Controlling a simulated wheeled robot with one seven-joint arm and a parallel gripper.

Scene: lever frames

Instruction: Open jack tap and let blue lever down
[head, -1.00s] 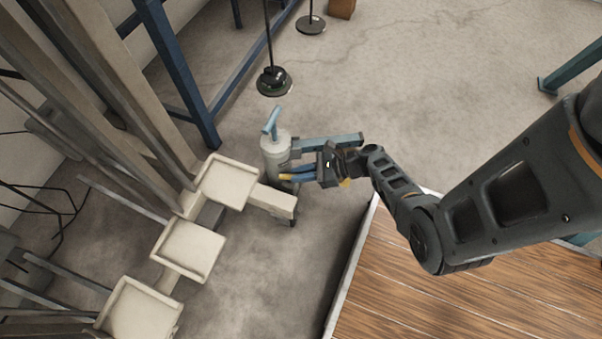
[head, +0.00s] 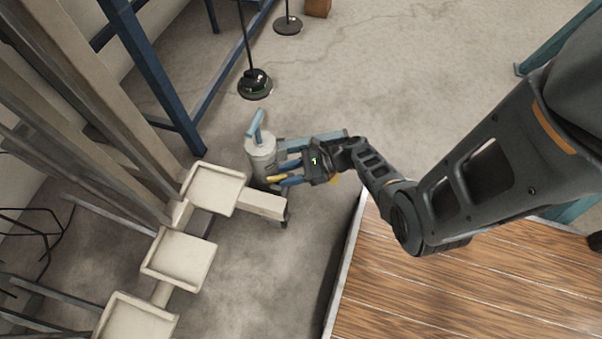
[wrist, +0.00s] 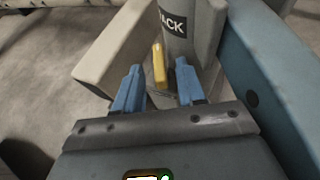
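The grey jack cylinder (head: 263,155) stands upright, topped by a light blue T-shaped piece. Its "JACK" label (wrist: 176,22) shows in the wrist view. A yellow tap (wrist: 160,66) is low at its front; it also shows in the head view (head: 276,178). The blue lever (head: 328,136), a long bar, reaches out beside the jack and fills the right of the wrist view (wrist: 262,85). My gripper (head: 281,173) is open beside the jack. In the wrist view its blue fingers (wrist: 157,70) are on either side of the tap, with visible gaps.
A pale beam (head: 262,204) lies left of my fingers in the wrist view. Pale trays (head: 213,190) stand beside the jack. A wooden platform (head: 450,280) is below my arm. A dark round weight (head: 254,84) stands behind on open floor.

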